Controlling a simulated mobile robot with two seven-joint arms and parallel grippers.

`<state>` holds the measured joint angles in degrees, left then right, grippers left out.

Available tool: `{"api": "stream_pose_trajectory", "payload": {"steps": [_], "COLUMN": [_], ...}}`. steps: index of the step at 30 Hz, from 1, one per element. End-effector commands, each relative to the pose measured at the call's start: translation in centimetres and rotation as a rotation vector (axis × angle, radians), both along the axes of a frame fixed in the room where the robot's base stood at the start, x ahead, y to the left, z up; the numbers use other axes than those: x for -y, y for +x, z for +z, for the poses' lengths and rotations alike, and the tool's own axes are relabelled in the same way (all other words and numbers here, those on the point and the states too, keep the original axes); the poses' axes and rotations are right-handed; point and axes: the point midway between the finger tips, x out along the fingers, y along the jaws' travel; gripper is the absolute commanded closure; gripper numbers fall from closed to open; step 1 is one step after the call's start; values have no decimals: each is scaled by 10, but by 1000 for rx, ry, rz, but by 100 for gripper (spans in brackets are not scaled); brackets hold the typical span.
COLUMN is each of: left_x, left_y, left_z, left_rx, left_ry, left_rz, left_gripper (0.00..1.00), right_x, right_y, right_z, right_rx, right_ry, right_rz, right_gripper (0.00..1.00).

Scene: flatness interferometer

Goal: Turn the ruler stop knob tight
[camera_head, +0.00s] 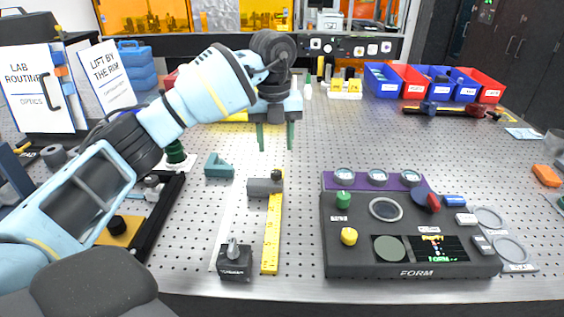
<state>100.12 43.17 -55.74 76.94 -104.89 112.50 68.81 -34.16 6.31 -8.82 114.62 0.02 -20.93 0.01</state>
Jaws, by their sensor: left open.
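A yellow ruler (272,235) lies lengthwise on the perforated metal table. I cannot tell from this view whether the knob is tight. My left gripper (275,138) points down above the table, beyond the stop and higher up. Its two green fingers are apart with nothing between them, and it does not touch the stop or knob. My right gripper is not in view.
A dark FORM instrument panel (355,262) stands right of the ruler. A small black box with a silver lever (234,262) is near the ruler's front end. A teal angle block (218,166) lies left of the stop. Blue and red bins (408,85) line the back.

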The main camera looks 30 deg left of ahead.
Motion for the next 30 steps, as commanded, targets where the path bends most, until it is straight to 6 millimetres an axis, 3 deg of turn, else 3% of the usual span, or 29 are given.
{"api": "stream_pose_trajectory", "payload": {"steps": [5,18,30], "left_x": [0,1,1], "left_y": [0,0,1], "left_z": [-12,-71,-78], "left_rx": [-1,-1,1], "left_ry": [0,0,0], "left_rz": [0,-1,-1], "left_gripper": [53,53,53], "right_x": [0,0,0], "right_y": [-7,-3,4], "right_z": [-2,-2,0], "right_rx": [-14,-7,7], "right_ry": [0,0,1], "right_rz": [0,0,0], "right_gripper": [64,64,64]}}
